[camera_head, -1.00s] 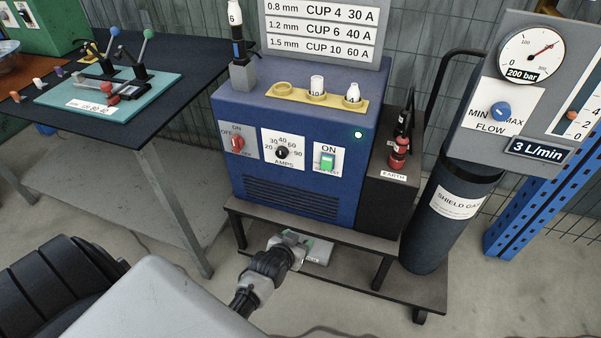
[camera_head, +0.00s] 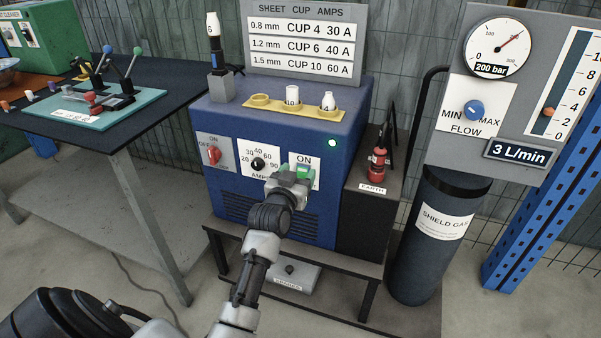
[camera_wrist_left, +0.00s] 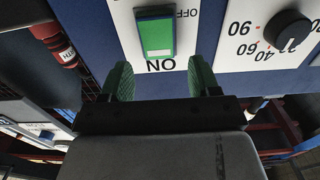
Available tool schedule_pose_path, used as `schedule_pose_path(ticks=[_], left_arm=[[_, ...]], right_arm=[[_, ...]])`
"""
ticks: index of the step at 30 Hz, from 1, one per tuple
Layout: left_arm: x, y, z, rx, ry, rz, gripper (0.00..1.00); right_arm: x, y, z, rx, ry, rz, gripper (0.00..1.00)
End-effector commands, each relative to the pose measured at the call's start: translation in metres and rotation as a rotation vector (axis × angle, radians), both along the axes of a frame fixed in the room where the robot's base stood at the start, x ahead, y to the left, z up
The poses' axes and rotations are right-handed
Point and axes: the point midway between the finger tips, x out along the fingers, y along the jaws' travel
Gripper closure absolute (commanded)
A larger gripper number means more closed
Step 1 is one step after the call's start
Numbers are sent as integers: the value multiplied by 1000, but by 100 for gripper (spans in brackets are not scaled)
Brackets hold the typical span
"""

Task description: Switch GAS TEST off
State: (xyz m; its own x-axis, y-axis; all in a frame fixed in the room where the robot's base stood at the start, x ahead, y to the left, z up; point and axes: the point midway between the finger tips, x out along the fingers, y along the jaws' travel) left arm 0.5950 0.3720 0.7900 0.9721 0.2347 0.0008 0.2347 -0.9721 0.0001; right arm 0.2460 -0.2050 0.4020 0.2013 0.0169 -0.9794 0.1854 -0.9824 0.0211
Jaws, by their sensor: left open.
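The green rocker switch (camera_wrist_left: 156,36) sits on a white plate (camera_head: 316,178) on the front of the blue welding unit (camera_head: 330,205). In the head view, ON reads above it; the lower lettering is covered by my gripper. The left wrist view shows the plate upside down, with OFF at the other end. The switch's half nearer ON looks brighter green, the other half darker. My left gripper (camera_wrist_left: 160,78) is open and empty, its two green fingertips apart just short of the switch, on the ON side. My right gripper is not in view.
Left of the switch are the AMPS knob (camera_head: 258,164) and a red rotary switch (camera_head: 213,155). A red EARTH connector (camera_head: 377,165) is at right. A shield gas cylinder (camera_head: 428,250) and flow panel (camera_head: 460,130) stand further right. A grey box (camera_head: 300,277) lies on the lower shelf.

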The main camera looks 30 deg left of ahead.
Motion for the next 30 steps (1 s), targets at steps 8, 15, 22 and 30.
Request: schedule_pose_path(ticks=[8,15,22,30], left_arm=[[19,5,0,0,0,0,38],[19,5,0,0,1,0,40],[19,5,0,0,1,0,75],[19,4,-3,4,-14,0,88]], right_arm=[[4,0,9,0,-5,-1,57],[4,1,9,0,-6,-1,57],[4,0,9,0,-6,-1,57],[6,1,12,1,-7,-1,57]])
